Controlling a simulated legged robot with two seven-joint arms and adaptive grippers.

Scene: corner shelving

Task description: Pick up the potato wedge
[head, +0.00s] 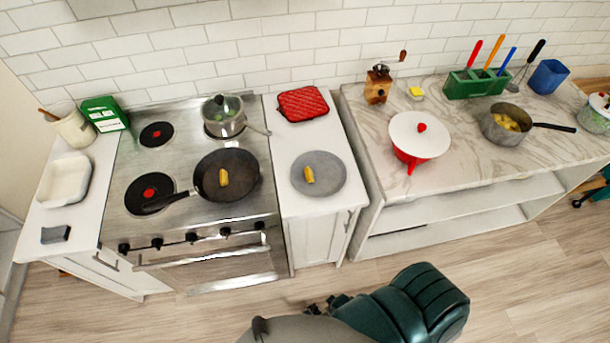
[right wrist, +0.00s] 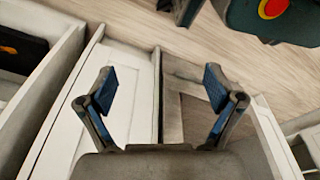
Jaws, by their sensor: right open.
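One yellow-brown potato wedge (head: 223,178) lies in the black frying pan (head: 240,165) on the stove in the head view. Another potato wedge (head: 309,175) lies on a round grey plate (head: 333,178) on the white counter to the right of the stove. My right gripper (right wrist: 160,88) shows in the right wrist view with its two fingers spread and nothing between them. White cabinet panels and the floor are beyond it, and no wedge is in that view. My left gripper cannot be made out in the head view.
A pot (head: 224,116) stands on a back burner. A red pot holder (head: 302,104) lies behind the plate. On the marble counter are a red pan with a white lid (head: 419,135), a pot of yellow pieces (head: 506,122) and a green utensil holder (head: 476,84).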

